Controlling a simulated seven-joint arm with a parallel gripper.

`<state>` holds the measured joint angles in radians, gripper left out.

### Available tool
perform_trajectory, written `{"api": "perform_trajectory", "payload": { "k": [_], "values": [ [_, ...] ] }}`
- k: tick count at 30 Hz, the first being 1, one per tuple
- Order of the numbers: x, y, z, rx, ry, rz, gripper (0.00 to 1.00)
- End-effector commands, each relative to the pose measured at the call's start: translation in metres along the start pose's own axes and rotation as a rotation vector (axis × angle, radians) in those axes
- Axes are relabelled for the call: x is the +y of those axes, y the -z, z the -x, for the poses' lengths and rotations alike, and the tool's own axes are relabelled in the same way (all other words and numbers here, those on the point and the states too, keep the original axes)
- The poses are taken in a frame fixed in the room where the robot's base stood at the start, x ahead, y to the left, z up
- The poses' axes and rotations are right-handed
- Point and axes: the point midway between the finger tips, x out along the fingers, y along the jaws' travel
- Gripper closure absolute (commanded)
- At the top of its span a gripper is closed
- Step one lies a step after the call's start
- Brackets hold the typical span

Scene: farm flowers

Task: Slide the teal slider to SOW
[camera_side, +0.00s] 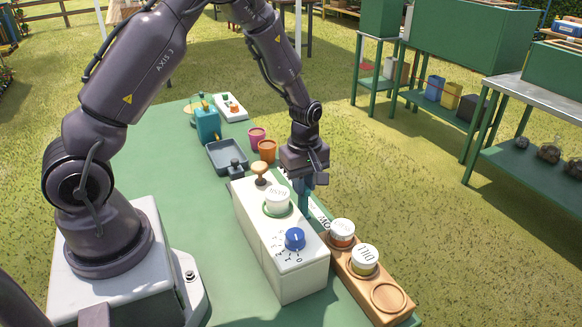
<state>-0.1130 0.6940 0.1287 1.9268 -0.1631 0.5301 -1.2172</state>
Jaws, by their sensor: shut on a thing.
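The teal slider (304,198) stands up at the far right edge of the white control box (288,279), behind the blue dial. My gripper (306,178) is directly above it, pointing down, and is shut on the slider's upper part. A label strip (320,217) beside the slider shows part of a word ending in "OW". The rest of the label and the slider's track are hidden by the box and my gripper.
The box also carries a blue dial (295,239), a white round button (277,201) and a wooden knob (260,171). A wooden rack (389,298) with lidded jars stands to the right. Orange (267,152) and pink (257,137) pots and a grey tray (228,157) lie behind.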

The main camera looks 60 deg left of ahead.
Motion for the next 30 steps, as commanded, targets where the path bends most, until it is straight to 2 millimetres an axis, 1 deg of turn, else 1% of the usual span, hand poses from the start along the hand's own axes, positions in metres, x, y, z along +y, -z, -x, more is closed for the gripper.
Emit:
{"api": "perform_trajectory", "payload": {
  "k": [1,3,9,15,23,24,26,27,30],
  "values": [
    [0.0,-0.01,0.001,0.0,0.002,-0.006,1.0],
    [0.0,-0.02,0.001,0.0,0.002,-0.005,1.0],
    [0.0,-0.038,0.001,0.0,0.002,-0.002,1.0],
    [0.0,-0.044,0.001,-0.002,0.002,0.0,1.0],
    [0.0,-0.047,0.001,-0.007,0.003,-0.001,1.0],
    [0.0,-0.048,0.001,-0.007,0.003,-0.001,0.8],
    [0.0,-0.047,0.001,-0.007,0.002,-0.002,0.66],
    [0.0,-0.047,0.001,-0.006,0.002,-0.002,0.57],
    [0.0,-0.045,0.001,-0.004,0.002,-0.001,0.56]
  ]
}}
